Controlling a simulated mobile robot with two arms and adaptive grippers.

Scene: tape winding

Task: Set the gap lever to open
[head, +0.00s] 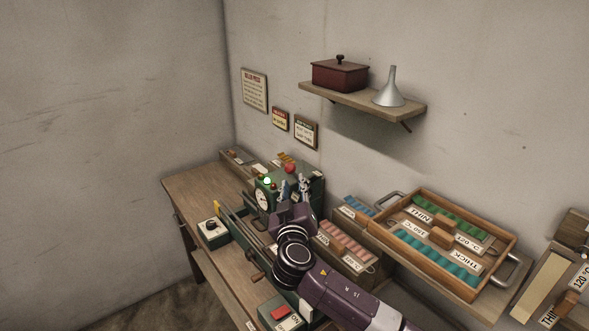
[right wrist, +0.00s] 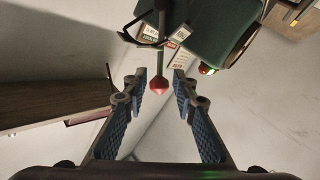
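A lever with a red ball knob (head: 290,168) stands on the dark green winding machine (head: 317,186); I take it as the gap lever. In the right wrist view its red knob (right wrist: 158,86) and thin stem show between my finger tips; whether the knob is between them in depth I cannot tell. My right gripper (right wrist: 160,78) is open and touches nothing that I can make out. In the head view the right gripper (head: 294,188) is over the machine, just below the knob. My left gripper is not in view.
The machine stands on a wooden bench (head: 188,187) against the wall, with a dial (head: 262,200) and a lit green lamp (head: 267,181). Coil racks and a wooden tray (head: 513,238) are to the right. A wall shelf (head: 345,98) holds a dark red box and a funnel.

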